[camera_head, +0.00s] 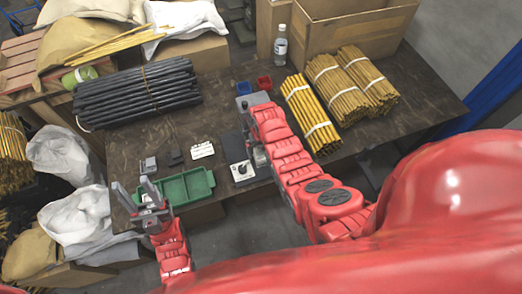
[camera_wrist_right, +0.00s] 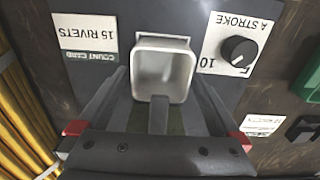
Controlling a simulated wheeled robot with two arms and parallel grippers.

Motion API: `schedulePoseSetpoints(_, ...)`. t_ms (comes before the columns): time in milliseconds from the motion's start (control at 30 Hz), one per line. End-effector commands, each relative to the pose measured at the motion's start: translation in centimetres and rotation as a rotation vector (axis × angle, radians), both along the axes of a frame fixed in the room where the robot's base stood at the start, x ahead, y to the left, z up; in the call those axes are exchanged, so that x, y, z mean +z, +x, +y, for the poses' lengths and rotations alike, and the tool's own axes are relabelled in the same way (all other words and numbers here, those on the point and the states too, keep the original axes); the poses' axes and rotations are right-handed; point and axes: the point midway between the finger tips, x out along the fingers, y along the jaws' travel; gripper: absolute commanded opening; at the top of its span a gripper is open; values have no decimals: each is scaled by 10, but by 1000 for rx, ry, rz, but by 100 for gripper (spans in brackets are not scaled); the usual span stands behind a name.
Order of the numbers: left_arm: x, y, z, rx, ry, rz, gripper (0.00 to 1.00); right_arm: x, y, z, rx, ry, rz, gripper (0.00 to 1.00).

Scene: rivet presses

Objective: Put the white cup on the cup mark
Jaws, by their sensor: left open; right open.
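The white cup (camera_wrist_right: 162,68) is a small square open cup, pale and empty-looking, on a dark plate in the right wrist view. My right gripper (camera_wrist_right: 158,112) is open, with one finger on each side of the cup's near part; I cannot tell if they touch it. In the head view the right gripper (camera_head: 258,156) is mostly hidden by its red arm, and the cup cannot be made out. My left gripper (camera_head: 137,194) is open and empty, at the left end of the green tray (camera_head: 187,187). I cannot identify the cup mark.
A dial (camera_wrist_right: 238,50) and a count card (camera_wrist_right: 86,38) flank the cup. A blue bin (camera_head: 244,88) and a red bin (camera_head: 265,83) stand farther back. Black rods (camera_head: 137,94) and yellow rods (camera_head: 310,112) lie on the table. A bottle (camera_head: 280,45) stands at the back.

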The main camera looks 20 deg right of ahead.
Motion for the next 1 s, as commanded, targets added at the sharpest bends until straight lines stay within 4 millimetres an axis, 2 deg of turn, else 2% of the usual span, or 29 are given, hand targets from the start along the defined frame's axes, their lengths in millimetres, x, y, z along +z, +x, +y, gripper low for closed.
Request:
schedulePoseSetpoints(267,-9,0,0,0,0,1,50,25,2,0,0,0,-7,100)
schedulePoseSetpoints(667,-30,0,0,0,0,0,50,86,0,0,0,0,-3,100)
schedulePoseSetpoints(700,-19,0,0,0,0,1,50,100,0,0,0,0,-3,100)
schedulePoseSetpoints(800,-8,0,0,0,0,0,50,113,0,0,0,0,-1,100)
schedulePoseSetpoints(1000,-5,0,0,0,0,0,50,119,-1,0,0,0,0,100)
